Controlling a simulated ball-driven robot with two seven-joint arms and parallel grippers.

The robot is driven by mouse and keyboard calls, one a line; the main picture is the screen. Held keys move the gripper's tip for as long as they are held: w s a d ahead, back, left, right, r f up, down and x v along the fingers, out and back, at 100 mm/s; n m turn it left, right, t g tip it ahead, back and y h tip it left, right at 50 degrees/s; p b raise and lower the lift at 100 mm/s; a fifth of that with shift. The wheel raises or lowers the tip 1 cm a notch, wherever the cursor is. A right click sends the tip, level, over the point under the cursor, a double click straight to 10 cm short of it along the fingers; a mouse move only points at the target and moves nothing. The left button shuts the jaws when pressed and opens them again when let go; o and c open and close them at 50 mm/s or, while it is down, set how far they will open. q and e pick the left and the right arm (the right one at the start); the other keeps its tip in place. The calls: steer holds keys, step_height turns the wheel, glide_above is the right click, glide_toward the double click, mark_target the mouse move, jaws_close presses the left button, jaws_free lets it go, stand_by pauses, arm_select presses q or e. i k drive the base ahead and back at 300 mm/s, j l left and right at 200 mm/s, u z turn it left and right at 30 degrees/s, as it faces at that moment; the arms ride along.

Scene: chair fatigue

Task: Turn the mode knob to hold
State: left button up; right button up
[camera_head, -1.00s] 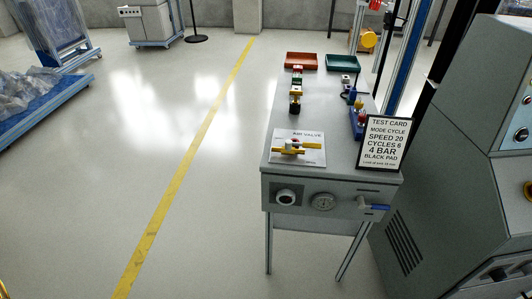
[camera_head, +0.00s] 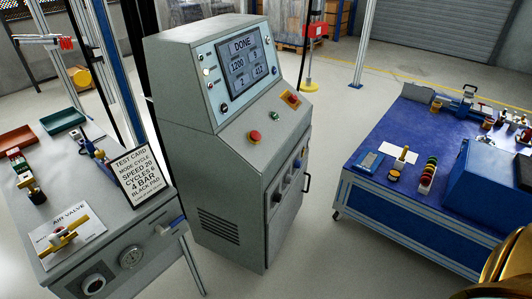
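A grey control console (camera_head: 185,150) stands in the middle. Its screen (camera_head: 243,60) reads "DONE" above several number boxes. A dark round knob (camera_head: 224,108) sits at the lower left of the screen panel, and small controls line the panel's left edge. Dark knobs (camera_head: 277,197) and a blue one (camera_head: 298,163) are on the console's front face. Their labels are too small to read, so I cannot tell which is the mode knob or where it points. Neither gripper is in view; a gold, rounded part at the lower right corner looks like my arm.
The console's sloping shelf carries a red button (camera_head: 254,136) and a red emergency button (camera_head: 292,98) on yellow. At left, a grey bench (camera_head: 140,222) holds a test card (camera_head: 137,175) and an air valve plate (camera_head: 70,236). At right is a blue-topped table (camera_head: 385,140). Floor between is clear.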

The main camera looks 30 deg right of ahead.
mark_target(277, 198)
steer(key=z, duration=1.25)
steer(key=i+l+u, duration=0.1)
steer(key=l+u, duration=0.25)
steer(key=u, duration=0.15)
steer(key=l+u, duration=0.45)
steer(key=i+j, duration=0.05)
